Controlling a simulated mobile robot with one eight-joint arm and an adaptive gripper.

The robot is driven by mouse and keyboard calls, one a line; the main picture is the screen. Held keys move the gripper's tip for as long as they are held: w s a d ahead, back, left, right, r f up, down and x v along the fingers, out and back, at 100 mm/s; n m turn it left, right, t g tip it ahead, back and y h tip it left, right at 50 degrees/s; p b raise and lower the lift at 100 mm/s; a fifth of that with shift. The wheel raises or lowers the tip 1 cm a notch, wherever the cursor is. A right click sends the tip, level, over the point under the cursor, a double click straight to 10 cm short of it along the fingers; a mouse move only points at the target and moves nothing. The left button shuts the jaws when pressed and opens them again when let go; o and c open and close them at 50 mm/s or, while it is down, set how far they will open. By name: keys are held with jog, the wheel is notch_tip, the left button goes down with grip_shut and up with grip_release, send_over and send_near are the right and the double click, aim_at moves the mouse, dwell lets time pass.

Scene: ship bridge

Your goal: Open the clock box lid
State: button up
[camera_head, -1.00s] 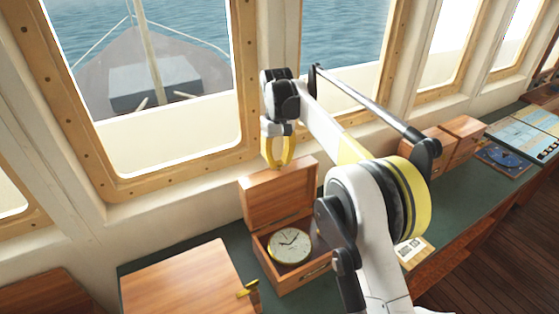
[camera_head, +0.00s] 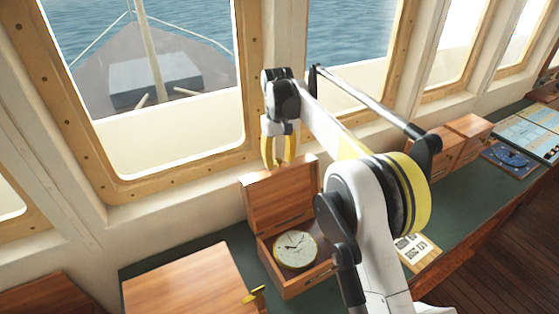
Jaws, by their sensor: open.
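The clock box (camera_head: 290,289) is a wooden box on the green counter, with a round brass-rimmed clock (camera_head: 295,250) inside it. Its lid (camera_head: 281,200) stands up at the back, so the box is open. My gripper (camera_head: 278,164) hangs with its yellow fingers pointing down, just above the lid's top edge. The fingers are apart with nothing between them. I cannot tell whether a fingertip touches the lid. My arm hides part of the box's right side.
A closed wooden box (camera_head: 190,283) with a brass latch stands at the left front. More wooden boxes (camera_head: 466,134) and charts (camera_head: 527,132) lie along the counter (camera_head: 447,200) to the right. Window frames (camera_head: 180,168) rise close behind my gripper.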

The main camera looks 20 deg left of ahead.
jog(key=shift+r, duration=0.1)
notch_tip(320, 180, up, 7)
jog(key=shift+a+r, duration=0.1)
jog(key=shift+r, duration=0.1)
dwell(0.4)
jog(key=shift+w, duration=0.1)
